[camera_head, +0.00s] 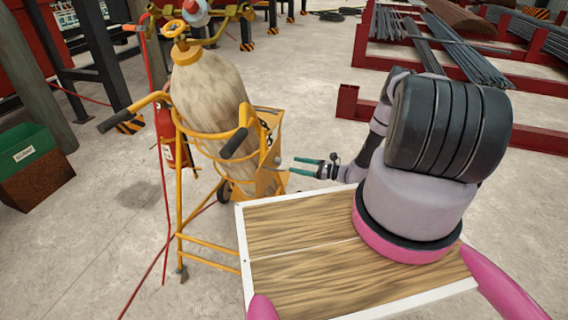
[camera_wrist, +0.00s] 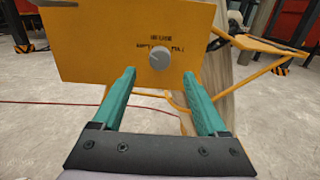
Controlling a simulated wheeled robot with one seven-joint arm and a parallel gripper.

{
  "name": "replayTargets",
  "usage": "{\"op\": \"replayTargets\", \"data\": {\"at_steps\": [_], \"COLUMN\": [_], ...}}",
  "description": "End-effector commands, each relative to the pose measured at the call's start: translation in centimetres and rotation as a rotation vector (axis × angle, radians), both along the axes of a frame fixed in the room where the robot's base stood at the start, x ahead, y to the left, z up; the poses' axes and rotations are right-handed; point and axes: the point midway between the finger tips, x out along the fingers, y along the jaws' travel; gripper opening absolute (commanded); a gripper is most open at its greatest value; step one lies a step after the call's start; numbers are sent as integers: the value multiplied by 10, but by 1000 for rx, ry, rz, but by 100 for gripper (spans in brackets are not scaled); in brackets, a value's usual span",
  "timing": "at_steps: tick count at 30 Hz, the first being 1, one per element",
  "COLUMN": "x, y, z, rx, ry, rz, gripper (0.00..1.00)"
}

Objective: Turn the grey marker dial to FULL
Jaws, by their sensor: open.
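The grey marker dial (camera_wrist: 159,57) is a small round knob on a yellow plate (camera_wrist: 95,55) in the wrist view. Dark lettering sits above the dial and to both sides of it; the words are too small to read surely. My gripper (camera_wrist: 158,82) has its two green fingers apart, with nothing between them. The dial shows ahead of the gap between the fingertips. In the head view my gripper (camera_head: 304,167) is beside the yellow box (camera_head: 270,150) on the cylinder cart, and the dial cannot be made out there.
The yellow cart (camera_head: 180,215) carries a large tan gas cylinder (camera_head: 208,90) and a red fire extinguisher (camera_head: 170,135). A red hose (camera_head: 150,265) runs along the floor. A green bin (camera_head: 28,150) stands at left. Red racks with rebar (camera_head: 460,55) stand at back right.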

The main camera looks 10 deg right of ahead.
Motion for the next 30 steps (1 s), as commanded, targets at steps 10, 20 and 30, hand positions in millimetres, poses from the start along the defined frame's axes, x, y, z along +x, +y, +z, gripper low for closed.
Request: {"op": "replayTargets", "data": {"at_steps": [10, 20, 30], "x": [27, 31, 31], "y": [47, 54, 53], "z": [0, 0, 0], "rx": [-1, 0, -1], "ry": [0, 0, 1], "rz": [2, 0, 0], "gripper": [76, 76, 0]}}
